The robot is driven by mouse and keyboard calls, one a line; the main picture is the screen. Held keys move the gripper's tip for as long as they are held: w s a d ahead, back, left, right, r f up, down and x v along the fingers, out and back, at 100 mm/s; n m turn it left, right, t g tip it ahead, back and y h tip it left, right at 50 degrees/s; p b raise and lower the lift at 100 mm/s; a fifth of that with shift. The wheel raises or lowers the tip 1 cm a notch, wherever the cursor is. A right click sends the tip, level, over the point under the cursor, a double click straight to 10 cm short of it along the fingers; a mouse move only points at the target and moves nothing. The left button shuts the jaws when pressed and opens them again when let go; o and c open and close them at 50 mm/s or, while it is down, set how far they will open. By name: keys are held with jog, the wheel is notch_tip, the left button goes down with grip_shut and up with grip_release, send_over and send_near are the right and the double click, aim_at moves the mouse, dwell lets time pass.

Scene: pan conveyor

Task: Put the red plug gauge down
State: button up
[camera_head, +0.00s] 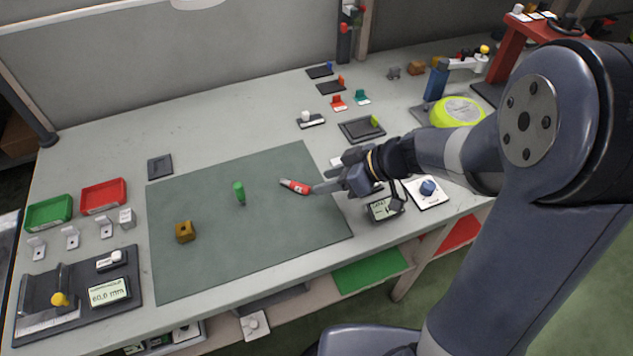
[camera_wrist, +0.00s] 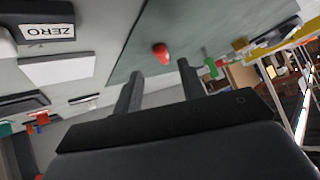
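The red plug gauge (camera_head: 296,187) lies on its side on the green mat (camera_head: 220,265), with a pale end toward the left. In the wrist view the red plug gauge (camera_wrist: 161,53) shows end-on, just beyond the gap between my fingertips. My gripper (camera_head: 317,188) is low over the right part of the mat, just right of the gauge. In the wrist view my gripper (camera_wrist: 160,69) has its two fingers spread apart with nothing between them. I cannot tell from the head view whether a fingertip touches the gauge.
A green plug gauge (camera_head: 239,190) stands upright on the mat, with a brass block (camera_head: 185,232) at its lower left. Red (camera_head: 103,196) and green (camera_head: 48,211) trays stand at the left. A display device (camera_head: 384,208) is near my gripper. The mat's front is clear.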

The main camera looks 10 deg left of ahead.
aim_at(307, 187)
jog(key=v, duration=0.7)
jog(key=shift+s+d, duration=0.1)
jog(key=x, duration=1.2)
jog(key=shift+f, duration=0.15)
jog(key=shift+r, duration=1.6)
jog(key=shift+f, duration=0.1)
